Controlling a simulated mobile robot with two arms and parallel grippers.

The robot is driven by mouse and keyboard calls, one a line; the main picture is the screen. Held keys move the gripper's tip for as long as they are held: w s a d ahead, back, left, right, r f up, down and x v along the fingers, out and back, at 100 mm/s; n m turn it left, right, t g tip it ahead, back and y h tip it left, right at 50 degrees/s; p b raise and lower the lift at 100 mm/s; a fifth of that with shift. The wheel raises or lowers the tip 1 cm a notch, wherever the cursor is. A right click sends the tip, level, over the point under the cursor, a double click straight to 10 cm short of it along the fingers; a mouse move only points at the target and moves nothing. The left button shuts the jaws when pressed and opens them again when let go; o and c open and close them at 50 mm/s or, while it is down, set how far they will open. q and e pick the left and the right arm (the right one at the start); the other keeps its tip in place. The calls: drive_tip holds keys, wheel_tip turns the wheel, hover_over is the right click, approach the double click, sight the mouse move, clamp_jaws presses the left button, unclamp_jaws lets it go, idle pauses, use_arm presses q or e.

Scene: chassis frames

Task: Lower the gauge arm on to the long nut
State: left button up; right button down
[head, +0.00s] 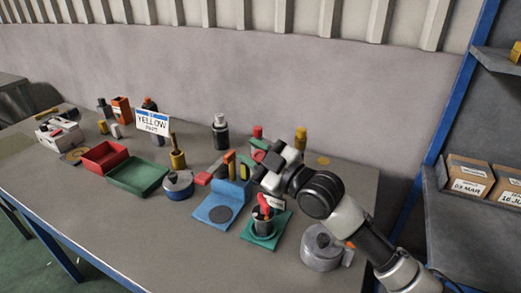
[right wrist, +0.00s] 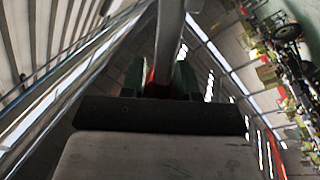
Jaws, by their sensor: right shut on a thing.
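My right gripper (head: 268,172) is above the workbench, at the right of the blue stand. In the right wrist view, its green-edged fingers (right wrist: 162,82) are shut on a long grey bar (right wrist: 168,45) with a red part beside it. I cannot tell for sure that this bar is the gauge arm. The blue stand (head: 212,210) has a dark round pad on its base and an orange upright piece (head: 230,162) behind. A green plate (head: 260,241) in front of my gripper bears a dark cup with a red piece. I cannot make out the long nut. My left gripper is not in view.
A grey round tin (head: 321,250) stands right of the green plate, under my arm. A blue-and-grey tin (head: 178,184), a red tray (head: 104,158) and a green tray (head: 139,176) lie left. The bench's front left is clear.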

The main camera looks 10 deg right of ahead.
drive_tip(key=s+a+f+n+y+b, duration=0.1)
drive_tip(key=s+a+f+n+b, duration=0.1)
drive_tip(key=s+f+n+b, duration=0.1)
drive_tip(key=s+a+f+n+g+y+b, duration=0.1)
drive_tip(key=s+a+f+n+y+b, duration=0.1)
drive_tip(key=f+n+b, duration=0.4)
drive_tip(key=shift+s+f+n, duration=0.4)
drive_tip(key=shift+f+n, duration=0.6)
drive_tip(key=shift+f, duration=0.95)
drive_tip(key=c, duration=0.8)
unclamp_jaws()
drive_tip(key=shift+d+r, duration=0.1)
